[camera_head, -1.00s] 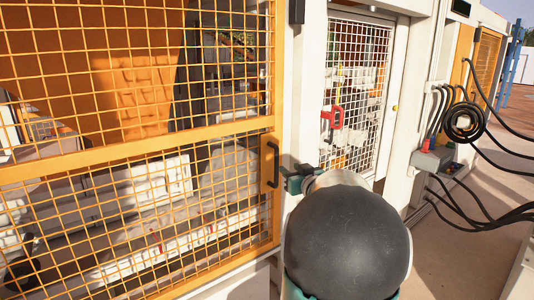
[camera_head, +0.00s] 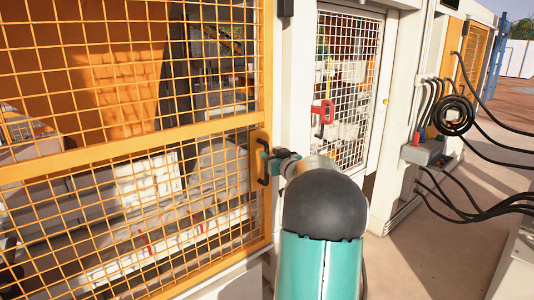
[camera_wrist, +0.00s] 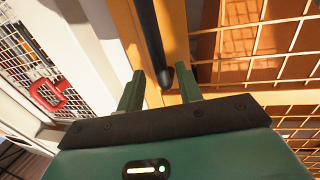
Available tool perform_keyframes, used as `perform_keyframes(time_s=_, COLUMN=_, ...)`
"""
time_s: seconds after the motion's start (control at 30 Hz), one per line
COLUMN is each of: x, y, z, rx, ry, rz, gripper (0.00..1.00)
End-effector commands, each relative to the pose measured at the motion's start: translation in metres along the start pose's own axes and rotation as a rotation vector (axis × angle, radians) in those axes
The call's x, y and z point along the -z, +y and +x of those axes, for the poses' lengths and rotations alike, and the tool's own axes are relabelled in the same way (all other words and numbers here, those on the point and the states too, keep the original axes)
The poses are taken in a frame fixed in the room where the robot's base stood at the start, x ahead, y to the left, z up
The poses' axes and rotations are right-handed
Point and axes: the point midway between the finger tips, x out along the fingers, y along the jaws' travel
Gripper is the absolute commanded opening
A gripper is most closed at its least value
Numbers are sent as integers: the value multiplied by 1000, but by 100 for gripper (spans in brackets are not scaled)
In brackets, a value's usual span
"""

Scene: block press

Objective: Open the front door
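The front door (camera_head: 100,159) is an orange frame with yellow wire mesh, and it looks closed. Its black vertical handle (camera_head: 261,168) sits on the right stile. In the wrist view the handle (camera_wrist: 151,40) comes down from the top, and its lower end lies between my finger tips as seen from the camera. My gripper (camera_head: 268,157) is at the handle in the head view, overlapping it. In the wrist view my gripper (camera_wrist: 160,70) has two green fingers, spread apart. Whether either finger touches the handle cannot be told.
A white mesh side door (camera_head: 352,85) with a red handle (camera_head: 323,112) stands right of the post. Black cables (camera_head: 455,116) and a grey box (camera_head: 423,152) are farther right. The floor (camera_head: 420,245) at right is partly clear.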

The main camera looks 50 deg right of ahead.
Motion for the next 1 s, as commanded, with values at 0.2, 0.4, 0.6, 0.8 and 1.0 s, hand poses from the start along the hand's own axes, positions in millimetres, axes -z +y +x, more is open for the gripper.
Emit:
perform_keyframes(time_s=0.2, x=0, y=-1, z=27, rx=3, ry=0, rz=0, gripper=36)
perform_keyframes(time_s=0.4, x=0, y=-1, z=31, rx=3, ry=0, rz=0, gripper=36)
perform_keyframes(time_s=0.6, x=0, y=-1, z=30, rx=3, ry=0, rz=0, gripper=18)
perform_keyframes(time_s=0.8, x=0, y=-1, z=30, rx=3, ry=-1, rz=0, gripper=0)
perform_keyframes(time_s=1.0, x=0, y=-5, z=30, rx=4, ry=0, rz=1, gripper=0)
